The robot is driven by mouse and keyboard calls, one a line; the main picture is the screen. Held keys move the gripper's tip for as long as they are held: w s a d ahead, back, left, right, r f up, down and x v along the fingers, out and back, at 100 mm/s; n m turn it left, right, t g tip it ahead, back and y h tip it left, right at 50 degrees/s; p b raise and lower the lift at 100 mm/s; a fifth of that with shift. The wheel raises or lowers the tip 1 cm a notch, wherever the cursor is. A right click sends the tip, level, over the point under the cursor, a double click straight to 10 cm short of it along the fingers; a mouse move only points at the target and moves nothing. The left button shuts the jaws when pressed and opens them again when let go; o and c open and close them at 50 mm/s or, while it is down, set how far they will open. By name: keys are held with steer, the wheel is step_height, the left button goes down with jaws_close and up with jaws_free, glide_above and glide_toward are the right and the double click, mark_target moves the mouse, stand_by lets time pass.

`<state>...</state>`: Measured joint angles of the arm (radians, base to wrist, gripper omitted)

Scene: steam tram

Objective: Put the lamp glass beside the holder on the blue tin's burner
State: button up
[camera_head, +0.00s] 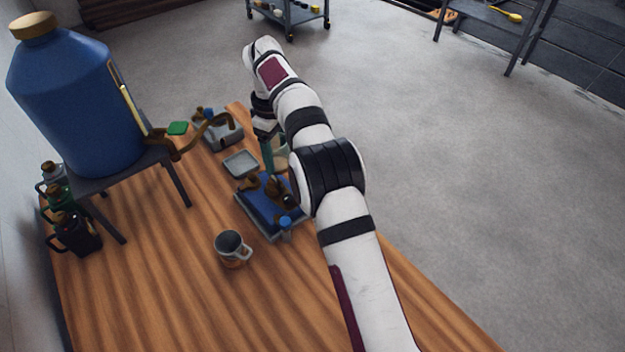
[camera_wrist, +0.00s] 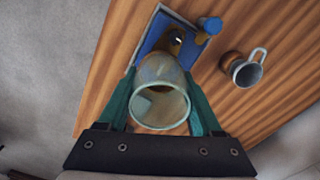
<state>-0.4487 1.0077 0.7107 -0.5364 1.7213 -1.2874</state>
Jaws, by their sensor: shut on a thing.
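My gripper (camera_wrist: 160,112) is shut on the clear lamp glass (camera_wrist: 160,88), with a teal finger on either side. The glass's round open end faces the wrist camera. In the head view the glass (camera_head: 281,156) shows beside the teal finger, partly hidden by my arm. A flat blue piece (camera_head: 256,212) lies on a grey tray below my gripper, with brass burner-like parts (camera_head: 276,187) on it. In the wrist view one brass part (camera_wrist: 175,38) shows just past the glass, apparently beneath it; contact cannot be told. I cannot single out the holder.
A small blue-topped piece (camera_head: 285,225) stands at the tray's near corner. A grey mug (camera_head: 230,247) stands in front. A grey dish (camera_head: 241,164) and grey container (camera_head: 222,134) are behind. A large blue tank (camera_head: 75,100) stands left. The table's front is clear.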

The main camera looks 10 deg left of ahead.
mark_target(274, 179)
steer(key=shift+w+a, duration=0.1)
steer(key=shift+a, duration=0.75)
steer(key=shift+f, duration=2.1)
steer(key=shift+f, duration=1.35)
steer(key=shift+f, duration=0.1)
steer(key=shift+f, duration=0.75)
steer(key=shift+f, duration=0.15)
steer(key=shift+f, duration=0.2)
